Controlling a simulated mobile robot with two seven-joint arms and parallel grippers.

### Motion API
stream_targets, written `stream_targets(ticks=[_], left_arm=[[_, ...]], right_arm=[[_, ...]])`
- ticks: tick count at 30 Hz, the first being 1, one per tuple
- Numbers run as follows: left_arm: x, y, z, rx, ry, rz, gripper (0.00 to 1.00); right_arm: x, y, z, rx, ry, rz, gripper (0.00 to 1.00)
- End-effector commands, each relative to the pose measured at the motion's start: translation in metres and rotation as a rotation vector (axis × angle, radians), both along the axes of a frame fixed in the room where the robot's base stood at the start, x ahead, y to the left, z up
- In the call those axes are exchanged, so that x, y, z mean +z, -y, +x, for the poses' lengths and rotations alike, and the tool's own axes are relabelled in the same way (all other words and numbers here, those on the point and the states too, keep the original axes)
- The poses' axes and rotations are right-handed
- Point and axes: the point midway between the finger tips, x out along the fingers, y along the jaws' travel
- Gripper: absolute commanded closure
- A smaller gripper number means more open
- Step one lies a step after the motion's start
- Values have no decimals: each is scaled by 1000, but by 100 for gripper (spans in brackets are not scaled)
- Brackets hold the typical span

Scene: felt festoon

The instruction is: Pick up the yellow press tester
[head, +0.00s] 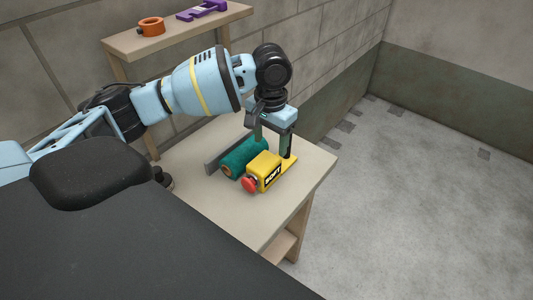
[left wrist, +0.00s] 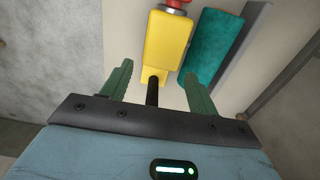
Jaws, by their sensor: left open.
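The yellow press tester (head: 268,171) lies on the small wooden table, with a red knob (head: 249,185) at its near end and a black label with lettering on its side. In the left wrist view the tester (left wrist: 167,40) is ahead of the fingers, with a dark post (left wrist: 152,92) at its near end. My left gripper (head: 273,148) is open above the tester's far end. In the left wrist view its two green fingers (left wrist: 157,82) stand on either side of the post, apart from it. My right gripper is out of view.
A teal roll (head: 243,158) lies close beside the tester, with a grey bar (head: 226,153) behind it. The table top (head: 225,205) is clear toward the front. A wall shelf (head: 180,32) holds an orange clamp-like ring (head: 151,27) and a purple part (head: 203,10).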

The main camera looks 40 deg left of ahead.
Motion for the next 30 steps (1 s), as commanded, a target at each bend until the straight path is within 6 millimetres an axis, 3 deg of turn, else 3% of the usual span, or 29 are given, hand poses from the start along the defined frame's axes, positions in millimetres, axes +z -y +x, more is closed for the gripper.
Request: stream_targets(ticks=[8,16,22,30], left_arm=[[0,-1,0,1,-1,1,40],[-23,-1,-1,2,-4,1,40],[-28,-1,0,2,-1,2,40],[-64,-2,-3,1,-4,1,40]], right_arm=[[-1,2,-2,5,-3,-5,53],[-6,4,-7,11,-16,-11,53],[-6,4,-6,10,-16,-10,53],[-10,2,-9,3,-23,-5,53]])
